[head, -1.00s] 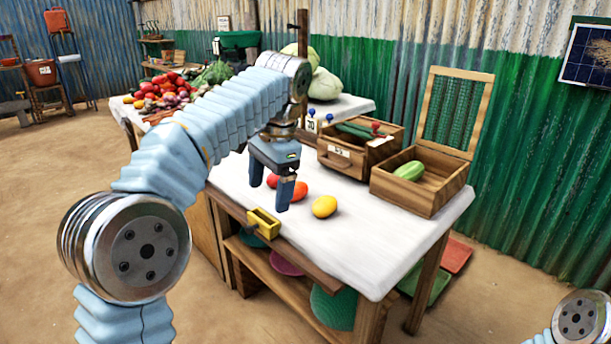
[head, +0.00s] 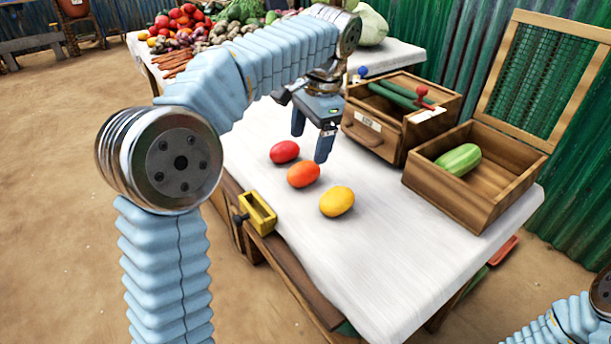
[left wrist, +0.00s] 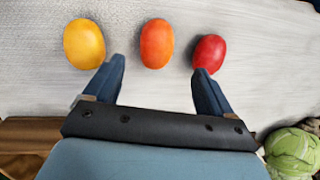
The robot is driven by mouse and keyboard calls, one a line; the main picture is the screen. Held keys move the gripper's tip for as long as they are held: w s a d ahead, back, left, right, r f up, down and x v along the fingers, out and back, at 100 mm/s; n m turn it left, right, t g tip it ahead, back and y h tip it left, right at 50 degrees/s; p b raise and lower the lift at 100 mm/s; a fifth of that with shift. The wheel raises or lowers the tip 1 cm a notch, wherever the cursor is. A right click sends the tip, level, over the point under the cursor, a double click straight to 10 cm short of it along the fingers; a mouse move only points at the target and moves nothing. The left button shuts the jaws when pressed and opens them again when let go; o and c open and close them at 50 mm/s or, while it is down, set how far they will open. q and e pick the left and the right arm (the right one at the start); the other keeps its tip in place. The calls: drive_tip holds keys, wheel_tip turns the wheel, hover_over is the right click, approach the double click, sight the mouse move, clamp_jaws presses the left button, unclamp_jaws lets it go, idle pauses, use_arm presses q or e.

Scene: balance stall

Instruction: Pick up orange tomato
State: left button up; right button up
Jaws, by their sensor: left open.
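The orange tomato (head: 303,174) lies on the white-covered table between a red tomato (head: 284,152) and a yellow tomato (head: 337,201). In the left wrist view the orange tomato (left wrist: 157,43) is ahead of the gap between my open fingers, with the yellow one (left wrist: 84,44) to the left and the red one (left wrist: 209,54) to the right. My left gripper (head: 310,148) is open and empty, above the table on the far side of the tomatoes. It also shows in the left wrist view (left wrist: 157,85). My right gripper is out of view.
A yellow box (head: 258,213) is at the table's left edge. A wooden crate (head: 450,192) with a green vegetable and a mesh lid stands at right. A drawer box (head: 372,133) with cucumbers stands behind. The table front (head: 400,270) is clear.

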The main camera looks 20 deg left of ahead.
sight(305, 165)
use_arm(q)
drive_tip(key=f, duration=0.4)
drive_tip(key=a+f+b, duration=0.1)
drive_tip(key=f, duration=0.2)
drive_tip(key=shift+s+f, duration=0.1)
drive_tip(key=shift+s, duration=0.15)
drive_tip(key=shift+c, duration=0.3)
drive_tip(key=c, duration=1.1)
